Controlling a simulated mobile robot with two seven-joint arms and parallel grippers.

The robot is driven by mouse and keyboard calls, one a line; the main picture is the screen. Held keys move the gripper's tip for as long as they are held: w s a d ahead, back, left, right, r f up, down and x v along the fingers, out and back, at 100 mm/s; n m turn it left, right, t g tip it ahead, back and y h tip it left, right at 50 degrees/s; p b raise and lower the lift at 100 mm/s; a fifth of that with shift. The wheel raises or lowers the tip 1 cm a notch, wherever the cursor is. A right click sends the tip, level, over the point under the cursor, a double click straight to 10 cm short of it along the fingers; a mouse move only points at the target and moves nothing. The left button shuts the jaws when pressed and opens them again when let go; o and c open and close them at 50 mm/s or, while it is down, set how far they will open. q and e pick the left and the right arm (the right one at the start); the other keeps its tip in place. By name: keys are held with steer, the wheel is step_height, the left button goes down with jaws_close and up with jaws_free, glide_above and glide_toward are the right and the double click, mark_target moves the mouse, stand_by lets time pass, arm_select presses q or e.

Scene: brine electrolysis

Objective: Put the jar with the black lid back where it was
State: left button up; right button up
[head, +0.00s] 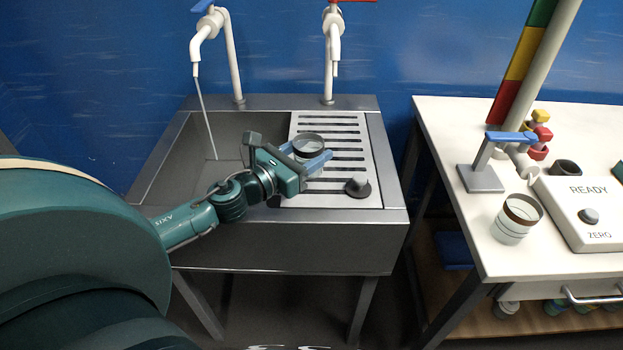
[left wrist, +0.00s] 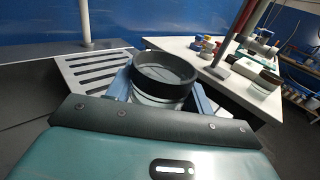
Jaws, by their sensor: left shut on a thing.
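The jar with the black lid (head: 309,143) is clear-walled with a broad black band round its top. The left wrist view shows its black rim (left wrist: 165,68) close up, upright, with a pale grey surface inside the ring. My left gripper (head: 308,163) is shut on this jar, its blue fingers on either side of the body below the band. The jar is over the slotted drainboard (head: 346,203) of the sink. I cannot tell whether its base touches the slats, as the gripper hides the lower part. My right gripper is not in view.
Water runs from the left tap (head: 207,28) into the basin. A dark knob-like piece (head: 358,187) sits on the drainboard's front right. The white bench (head: 460,130) on the right, across a gap, bears a brown-banded jar (head: 512,226), a READY box (head: 580,200) and a clamp stand (head: 482,178).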

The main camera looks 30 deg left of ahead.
arm_select(q)
steer(key=shift+f, duration=1)
step_height(320, 180, down, 4)
steer(key=shift+r+b, duration=0.25)
steer(key=shift+b, duration=0.5)
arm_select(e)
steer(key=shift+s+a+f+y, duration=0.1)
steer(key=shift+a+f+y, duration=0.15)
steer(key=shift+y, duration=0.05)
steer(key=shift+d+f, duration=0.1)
arm_select(q)
steer(key=shift+f, duration=0.2)
steer(key=o, duration=1.1)
